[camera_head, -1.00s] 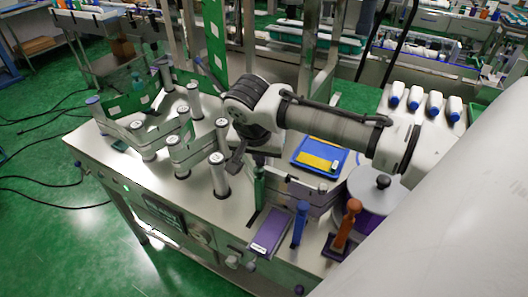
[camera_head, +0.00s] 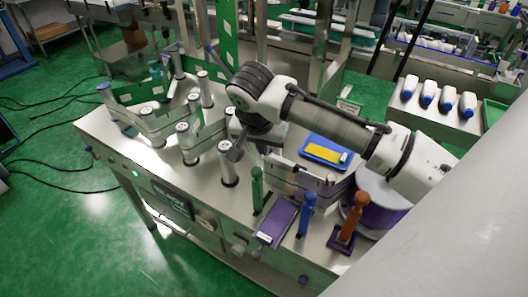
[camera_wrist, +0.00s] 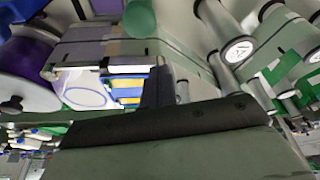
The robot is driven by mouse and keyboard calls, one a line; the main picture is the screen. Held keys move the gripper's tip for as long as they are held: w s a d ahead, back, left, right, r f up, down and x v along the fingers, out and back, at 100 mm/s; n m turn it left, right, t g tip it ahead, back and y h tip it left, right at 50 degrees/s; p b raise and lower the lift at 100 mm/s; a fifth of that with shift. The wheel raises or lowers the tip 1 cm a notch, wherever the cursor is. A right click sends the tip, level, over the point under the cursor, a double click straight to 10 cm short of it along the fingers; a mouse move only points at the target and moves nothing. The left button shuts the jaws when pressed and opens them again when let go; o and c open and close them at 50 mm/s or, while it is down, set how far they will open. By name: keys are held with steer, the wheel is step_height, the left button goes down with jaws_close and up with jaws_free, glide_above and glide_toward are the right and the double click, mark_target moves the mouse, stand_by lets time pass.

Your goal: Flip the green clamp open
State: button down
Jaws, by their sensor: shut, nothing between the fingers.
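The green clamp (camera_head: 257,188) is an upright green handle at the table's front edge, left of the blue clamp (camera_head: 306,214) and the orange clamp (camera_head: 352,216). In the wrist view a rounded green piece, likely its handle top (camera_wrist: 140,17), shows at the upper edge. My gripper (camera_head: 235,153) is shut and empty, pointing down behind and slightly left of the green clamp, apart from it in the picture. Its dark finger (camera_wrist: 157,85) shows in the wrist view. The green clamp's base is hard to make out.
A metal roller (camera_head: 228,165) stands close beside my gripper, with several more to the left. A purple plate (camera_head: 277,222) lies between the green and blue clamps. A blue tray (camera_head: 313,155) and a purple spool (camera_head: 380,212) are to the right.

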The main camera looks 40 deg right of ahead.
steer(key=b+v, duration=0.1)
steer(key=v, duration=0.9)
steer(key=shift+b, duration=0.3)
